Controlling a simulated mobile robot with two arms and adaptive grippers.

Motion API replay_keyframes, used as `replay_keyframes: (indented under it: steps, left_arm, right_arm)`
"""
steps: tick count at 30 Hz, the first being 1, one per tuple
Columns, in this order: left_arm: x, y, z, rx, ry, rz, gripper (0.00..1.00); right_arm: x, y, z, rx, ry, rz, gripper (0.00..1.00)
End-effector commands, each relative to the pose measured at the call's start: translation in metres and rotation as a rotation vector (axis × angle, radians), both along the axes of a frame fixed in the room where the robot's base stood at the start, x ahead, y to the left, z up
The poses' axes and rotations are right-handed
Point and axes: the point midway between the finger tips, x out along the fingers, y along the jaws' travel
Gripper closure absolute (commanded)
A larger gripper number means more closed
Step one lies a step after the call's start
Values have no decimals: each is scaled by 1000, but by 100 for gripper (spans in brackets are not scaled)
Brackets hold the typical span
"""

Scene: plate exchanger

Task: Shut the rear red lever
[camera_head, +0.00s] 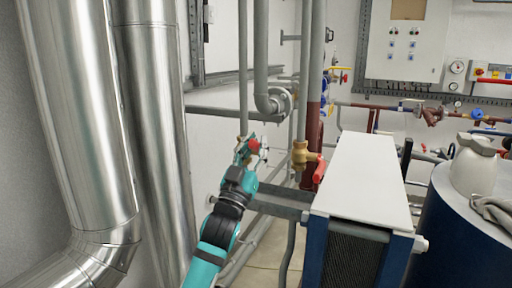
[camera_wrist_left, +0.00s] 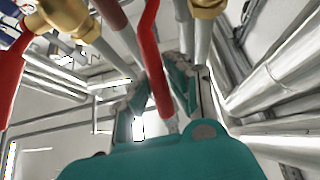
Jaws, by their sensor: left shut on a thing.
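My left gripper (camera_head: 247,152) reaches in from below, beside the pipework left of the white-topped plate exchanger (camera_head: 366,180). It is shut on the rear red lever (camera_head: 254,146), which shows only as a small red patch there. In the left wrist view, the rear red lever (camera_wrist_left: 150,50) runs down from the top, and its end lies between the fingers of my left gripper (camera_wrist_left: 160,97). The front red lever (camera_head: 320,170) hangs tilted beside its brass valve (camera_head: 300,155), apart from the gripper. My right gripper is not in view.
Thick silver ducts (camera_head: 80,120) stand at the left. A grey pipe (camera_head: 261,50) with a flange (camera_head: 281,100) comes down behind the gripper. A metal bracket (camera_head: 275,205) lies close right of my left arm. A blue drum (camera_head: 455,230) stands at the right.

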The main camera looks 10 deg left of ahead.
Motion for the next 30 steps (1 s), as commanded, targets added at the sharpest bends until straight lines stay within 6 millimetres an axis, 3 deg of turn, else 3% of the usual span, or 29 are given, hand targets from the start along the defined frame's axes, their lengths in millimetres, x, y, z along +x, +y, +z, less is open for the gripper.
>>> replay_keyframes:
  steps: [1, 6, 17, 30]
  left_arm:
    - [0, -1, -2, -2, 5, -4, 83]
    - [0, -1, -1, -1, 3, -3, 61]
    - [-4, 1, -5, 0, 3, -1, 61]
    - [-70, 22, -55, 0, 4, -1, 61]
  right_arm:
    - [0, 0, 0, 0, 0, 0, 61]
    - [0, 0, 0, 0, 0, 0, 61]
    - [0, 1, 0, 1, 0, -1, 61]
    - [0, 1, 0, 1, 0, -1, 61]
